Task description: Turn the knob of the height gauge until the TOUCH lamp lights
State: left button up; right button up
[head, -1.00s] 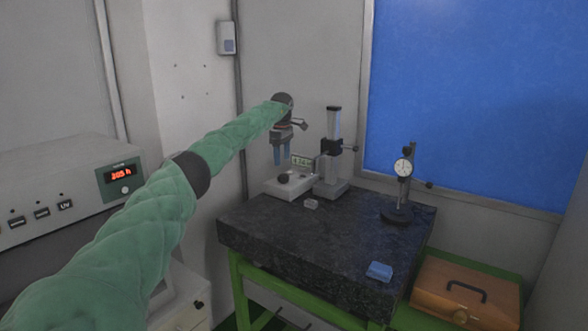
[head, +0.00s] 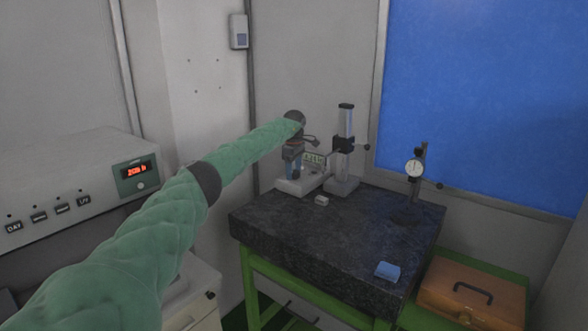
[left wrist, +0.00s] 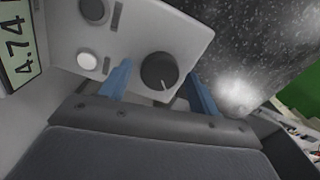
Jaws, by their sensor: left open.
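The height gauge (head: 345,135) stands at the back left of the granite plate, with a pale control box and a lit display (head: 314,160). In the left wrist view the dark round knob (left wrist: 158,71) has a light pointer line. Beside it on the panel are a white round part (left wrist: 87,61) and a grey-blue round part (left wrist: 93,10); I cannot read which is the TOUCH lamp or see either glowing. The display (left wrist: 20,50) shows part of a number, 474. My left gripper (head: 293,172) is open, its blue fingers either side of the knob, with gaps showing.
The granite plate (head: 330,228) on a green stand carries a small block (head: 322,201), a dial indicator stand (head: 414,168) and a blue item (head: 388,271). A wooden case (head: 470,295) lies at right. A box with a red readout (head: 137,171) stands at left.

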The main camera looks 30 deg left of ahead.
pick_arm(q)
jog(key=shift+w+f, duration=0.1)
jog(key=c, duration=1)
